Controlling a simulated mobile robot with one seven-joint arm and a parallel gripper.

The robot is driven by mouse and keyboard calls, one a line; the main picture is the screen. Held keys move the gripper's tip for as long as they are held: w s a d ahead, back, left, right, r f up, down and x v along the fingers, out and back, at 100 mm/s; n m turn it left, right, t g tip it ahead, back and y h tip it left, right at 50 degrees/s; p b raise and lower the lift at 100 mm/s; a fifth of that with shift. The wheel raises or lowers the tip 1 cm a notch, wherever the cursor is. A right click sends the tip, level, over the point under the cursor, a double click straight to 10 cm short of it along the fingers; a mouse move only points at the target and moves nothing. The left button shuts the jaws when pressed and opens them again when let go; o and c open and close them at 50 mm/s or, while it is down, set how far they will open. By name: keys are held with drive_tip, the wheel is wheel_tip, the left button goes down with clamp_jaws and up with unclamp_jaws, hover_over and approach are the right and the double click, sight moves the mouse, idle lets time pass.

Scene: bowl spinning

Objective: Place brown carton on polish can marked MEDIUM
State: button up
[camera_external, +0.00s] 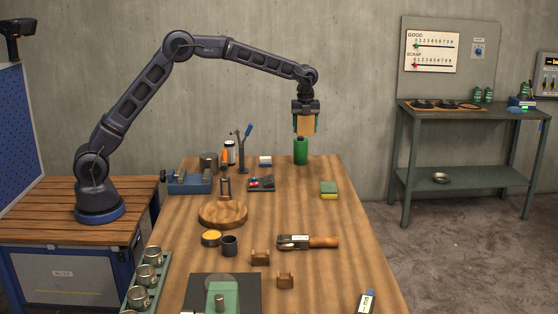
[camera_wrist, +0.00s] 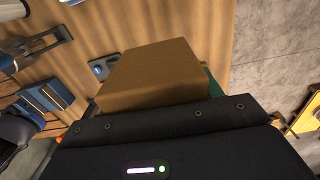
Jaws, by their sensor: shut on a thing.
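The brown carton (camera_external: 305,126) is in my gripper (camera_external: 305,122), whose jaws are shut on its sides. In the wrist view the carton (camera_wrist: 150,75) fills the space ahead of my gripper (camera_wrist: 170,115). A green can (camera_external: 301,151) stands upright near the back right edge of the table, directly below the carton in the external view. The carton's underside appears right at the can's top; I cannot tell whether they touch. No MEDIUM marking is legible on the can. The carton hides what lies below it in the wrist view.
The wooden table (camera_external: 330,215) also holds a green-and-yellow sponge (camera_external: 328,190), a dark tray (camera_external: 261,184), a blue vise (camera_external: 190,182), a round wooden bowl (camera_external: 223,213) and a wood-handled tool (camera_external: 308,242). A holder with a blue-handled tool (camera_external: 244,150) stands left of the green can.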

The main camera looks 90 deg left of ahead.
drive_tip(key=shift+w+d+r, duration=0.1)
drive_tip(key=shift+d+r, duration=0.1)
drive_tip(key=shift+d, duration=0.15)
drive_tip(key=s+d+r+m, duration=0.15)
drive_tip(key=d+m, duration=0.25)
drive_tip(key=d, duration=1.8)
drive_tip(key=s+d+r+m, duration=0.1)
drive_tip(key=d+r+m, duration=0.3)
drive_tip(key=d, duration=1.7)
drive_tip(key=s+d+r+m, duration=0.1)
drive_tip(key=s+d+m, duration=0.2)
drive_tip(key=s+d, duration=0.75)
drive_tip(key=s+d+r+m, duration=0.1)
drive_tip(key=s+d+m, duration=0.45)
drive_tip(key=d, duration=0.85)
drive_tip(key=s+d+r+m, duration=0.1)
drive_tip(key=s+d+r, duration=0.1)
drive_tip(key=s+d, duration=0.95)
drive_tip(key=f, duration=0.6)
drive_tip(key=w+d+f, duration=0.1)
drive_tip(key=f, duration=1.2)
drive_tip(key=shift+w+d+f, duration=0.15)
drive_tip(key=shift+d+f, duration=0.05)
drive_tip(key=shift+f, duration=0.05)
drive_tip(key=shift+f, duration=0.15)
drive_tip(key=o, duration=1.1)
